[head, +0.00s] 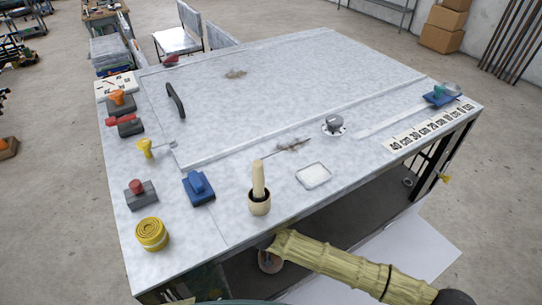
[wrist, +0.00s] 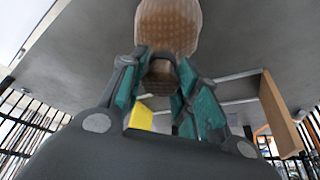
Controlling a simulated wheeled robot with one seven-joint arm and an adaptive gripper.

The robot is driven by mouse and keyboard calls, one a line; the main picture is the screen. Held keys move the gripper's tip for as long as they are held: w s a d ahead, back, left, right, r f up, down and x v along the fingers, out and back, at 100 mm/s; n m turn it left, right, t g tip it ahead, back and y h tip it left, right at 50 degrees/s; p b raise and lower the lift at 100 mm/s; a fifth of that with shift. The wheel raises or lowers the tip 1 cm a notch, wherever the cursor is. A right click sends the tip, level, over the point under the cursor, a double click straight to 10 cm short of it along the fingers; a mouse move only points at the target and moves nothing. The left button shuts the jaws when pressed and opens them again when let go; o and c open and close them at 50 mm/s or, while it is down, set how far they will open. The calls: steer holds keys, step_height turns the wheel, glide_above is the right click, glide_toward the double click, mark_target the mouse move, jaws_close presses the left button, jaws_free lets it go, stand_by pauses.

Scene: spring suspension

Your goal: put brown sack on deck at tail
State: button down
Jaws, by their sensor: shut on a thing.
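The brown sack (wrist: 168,25) is a rounded, woven-looking thing at the top middle of the wrist view. My gripper (wrist: 162,68) has teal-padded fingers and is shut on the sack's lower, narrower end. The rest of the sack stands out beyond the fingertips. In the head view I cannot clearly make out the sack or my fingers near the bench's front edge. A small reddish-grey round thing (head: 270,263) shows there, partly hidden by a yellow sleeve-like length. I cannot tell which surface is the deck or which end is its tail.
The grey bench top (head: 290,85) carries a wooden pestle in a cup (head: 259,200), a white tray (head: 314,175), a yellow coil (head: 152,234), a blue block (head: 198,188) and a scale strip (head: 430,125). A dark shelf (head: 335,235) lies below. The bench's middle is mostly clear.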

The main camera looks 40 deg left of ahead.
steer(key=c, duration=1.1)
jaws_free()
steer(key=shift+f, duration=0.1)
steer(key=shift+o, duration=0.2)
steer(key=shift+s+r+b, duration=0.15)
steer(key=shift+r+b, duration=0.25)
steer(key=shift+b, duration=0.25)
steer(key=shift+s+d+r+b, duration=0.1)
steer(key=shift+s+d+b, duration=0.05)
steer(key=shift+s+b, duration=0.15)
steer(key=s+d+b, duration=0.4)
steer(key=s+d, duration=0.1)
steer(key=s, duration=0.5)
steer(key=shift+s+r, duration=0.15)
steer(key=shift+s, duration=0.05)
steer(key=shift+d, duration=0.1)
